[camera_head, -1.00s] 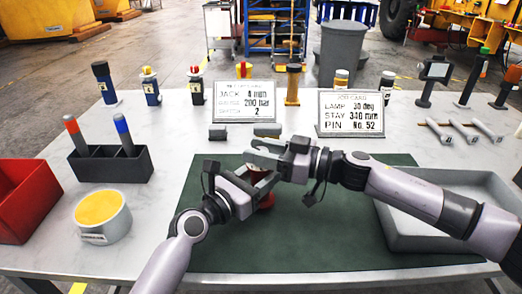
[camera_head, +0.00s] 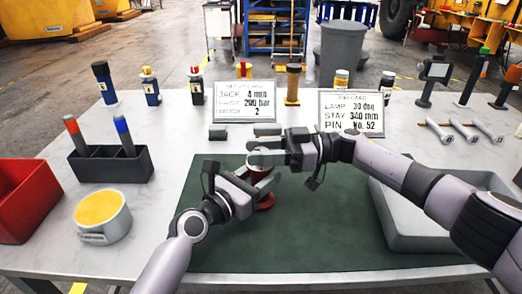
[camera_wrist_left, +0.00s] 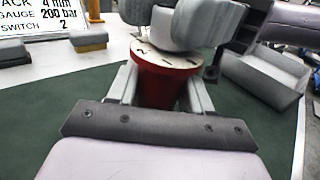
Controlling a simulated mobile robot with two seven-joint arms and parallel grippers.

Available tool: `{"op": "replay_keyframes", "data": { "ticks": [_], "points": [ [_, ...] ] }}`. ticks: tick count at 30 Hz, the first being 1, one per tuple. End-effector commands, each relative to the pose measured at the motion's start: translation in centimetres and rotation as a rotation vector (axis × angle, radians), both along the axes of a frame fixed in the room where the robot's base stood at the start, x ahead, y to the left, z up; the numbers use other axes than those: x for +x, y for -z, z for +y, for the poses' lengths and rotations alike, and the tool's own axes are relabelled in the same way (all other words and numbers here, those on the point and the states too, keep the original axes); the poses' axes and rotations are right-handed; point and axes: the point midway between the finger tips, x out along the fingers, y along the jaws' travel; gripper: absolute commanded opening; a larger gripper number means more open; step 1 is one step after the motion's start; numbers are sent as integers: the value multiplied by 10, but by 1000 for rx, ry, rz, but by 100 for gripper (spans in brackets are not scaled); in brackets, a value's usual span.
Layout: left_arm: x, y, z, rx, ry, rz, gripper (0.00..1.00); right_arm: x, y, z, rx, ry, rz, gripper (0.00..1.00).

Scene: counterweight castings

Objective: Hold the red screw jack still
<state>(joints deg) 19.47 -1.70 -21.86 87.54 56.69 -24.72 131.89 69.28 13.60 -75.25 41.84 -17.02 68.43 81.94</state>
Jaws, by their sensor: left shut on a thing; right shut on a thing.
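The red screw jack (camera_head: 266,201) stands on the green mat (camera_head: 330,235), mostly hidden by my grippers in the head view. In the left wrist view its red body (camera_wrist_left: 163,88) sits between my left fingers, under a pale top ring with dark marks. My left gripper (camera_head: 258,184) is shut on the jack's body from the near left. My right gripper (camera_head: 262,158) is shut at the top of the jack, coming from the right; its grey fingers (camera_wrist_left: 165,28) cover what they grip there.
Two cards (camera_head: 246,102) (camera_head: 352,113) stand behind the mat, with small grey blocks (camera_head: 217,132) before one. A grey tray (camera_head: 400,240) lies right. At left are a dark holder (camera_head: 112,168), a yellow-topped round tub (camera_head: 103,216) and a red bin (camera_head: 25,200).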

Motion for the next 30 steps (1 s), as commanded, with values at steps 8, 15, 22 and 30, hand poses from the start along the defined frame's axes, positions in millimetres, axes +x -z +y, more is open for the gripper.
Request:
{"op": "replay_keyframes", "data": {
  "ticks": [8, 15, 22, 30],
  "points": [
    [-2, 1, -2, 2, 6, 1, 0, 0, 3, -1, -6, -5, 2, 8],
    [-1, 1, -2, 1, 5, 1, 0, 0, 3, -1, -6, -5, 2, 45],
    [-1, 1, -2, 1, 5, 2, 0, 0, 2, -1, -4, -6, 2, 58],
    [-1, 1, -1, 0, 4, 3, 0, 2, 1, -16, -3, -3, 2, 58]
  ]
}}
